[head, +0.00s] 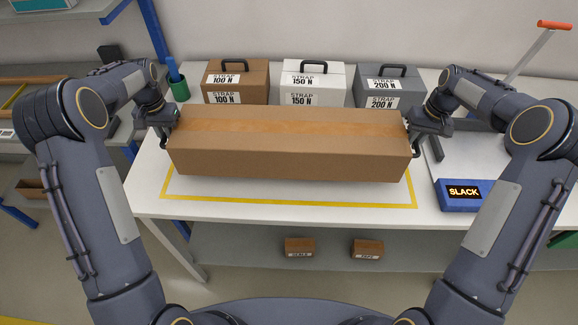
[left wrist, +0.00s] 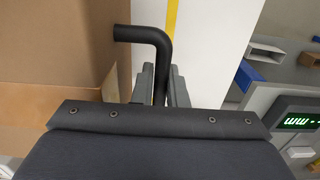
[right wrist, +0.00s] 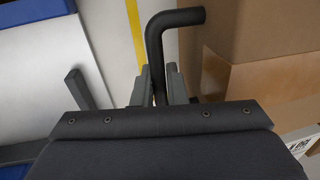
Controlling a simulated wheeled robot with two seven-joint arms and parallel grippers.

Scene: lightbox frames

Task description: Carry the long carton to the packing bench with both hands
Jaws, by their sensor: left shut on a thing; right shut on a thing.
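The long brown carton (head: 290,150) lies level across the middle of the head view, with a tape strip along its top. It is over the yellow-outlined area of the white bench (head: 150,205); I cannot tell if it touches the top. My left gripper (head: 165,134) is at its left end, shut on a black bent handle (left wrist: 150,35), as the left wrist view shows. My right gripper (head: 413,142) is at its right end, shut on another black handle (right wrist: 170,22). The carton's underside is hidden.
Behind the carton stand a brown case (head: 236,78), a white case (head: 313,80) and a grey case (head: 389,84) with strap labels. A blue box with a lit SLACK display (head: 463,193) is at the right. Small boxes (head: 299,246) lie on the lower shelf.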

